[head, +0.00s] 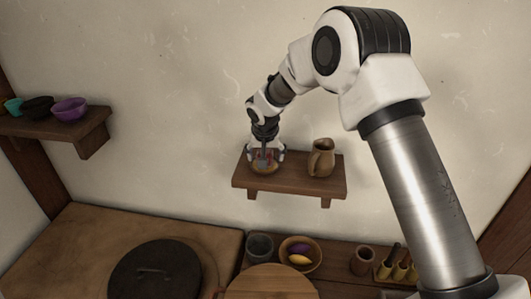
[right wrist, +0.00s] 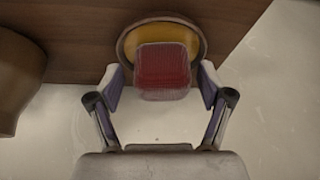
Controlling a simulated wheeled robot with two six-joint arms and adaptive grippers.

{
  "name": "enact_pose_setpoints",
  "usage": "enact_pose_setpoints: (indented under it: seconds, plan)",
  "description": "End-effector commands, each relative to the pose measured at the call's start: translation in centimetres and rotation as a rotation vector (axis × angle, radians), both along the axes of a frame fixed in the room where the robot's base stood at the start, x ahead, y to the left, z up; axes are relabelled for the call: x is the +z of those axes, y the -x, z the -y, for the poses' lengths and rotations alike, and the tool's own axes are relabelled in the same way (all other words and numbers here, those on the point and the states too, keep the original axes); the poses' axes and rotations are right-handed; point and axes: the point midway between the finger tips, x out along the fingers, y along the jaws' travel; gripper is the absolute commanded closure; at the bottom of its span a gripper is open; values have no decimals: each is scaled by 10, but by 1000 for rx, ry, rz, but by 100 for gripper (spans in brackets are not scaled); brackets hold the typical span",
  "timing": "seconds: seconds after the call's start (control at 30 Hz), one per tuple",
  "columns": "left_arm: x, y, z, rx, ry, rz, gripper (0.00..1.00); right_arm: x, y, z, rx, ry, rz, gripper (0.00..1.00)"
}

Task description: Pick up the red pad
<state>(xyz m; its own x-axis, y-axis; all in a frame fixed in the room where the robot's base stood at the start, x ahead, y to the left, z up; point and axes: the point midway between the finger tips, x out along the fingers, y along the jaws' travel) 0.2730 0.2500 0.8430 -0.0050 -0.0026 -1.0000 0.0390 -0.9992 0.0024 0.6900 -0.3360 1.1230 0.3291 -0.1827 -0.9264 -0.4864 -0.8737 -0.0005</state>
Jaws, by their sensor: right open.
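The red pad (right wrist: 163,66) is a dark red block with rounded corners, seen in the right wrist view. It lies in or over a round brown dish with a yellow inside (right wrist: 160,33); I cannot tell how it rests. In the head view the dish (head: 265,169) is on the small wall shelf. My right gripper (right wrist: 161,76) is open, with one finger on each side of the pad and a gap on both sides. In the head view my right gripper (head: 266,153) is just above the dish and partly hides the pad. My left gripper is not in view.
A brown jug (head: 321,159) stands right of the dish on the wall shelf (head: 290,186). Another shelf (head: 82,127) at left holds several bowls. Below are a black lid (head: 155,270), a bowl with purple and yellow things (head: 300,254) and a cup (head: 362,261).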

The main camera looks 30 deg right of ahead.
Motion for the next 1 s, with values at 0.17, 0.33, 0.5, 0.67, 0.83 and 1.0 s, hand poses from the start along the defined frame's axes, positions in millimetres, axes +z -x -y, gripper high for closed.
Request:
enact_pose_setpoints:
  seconds: [0.17,0.33,0.5,0.67,0.83,1.0]
  plan:
    - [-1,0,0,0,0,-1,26,0,0,0,0,0,1,28]
    - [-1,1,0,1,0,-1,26,0,0,0,0,0,1,83]
    - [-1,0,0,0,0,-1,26,-1,0,0,0,0,0,83]
    - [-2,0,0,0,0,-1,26,-1,0,0,0,0,-1,83]
    - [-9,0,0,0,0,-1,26,8,0,0,0,0,0,83]
    - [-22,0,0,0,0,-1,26,31,-1,0,0,-1,4,83]
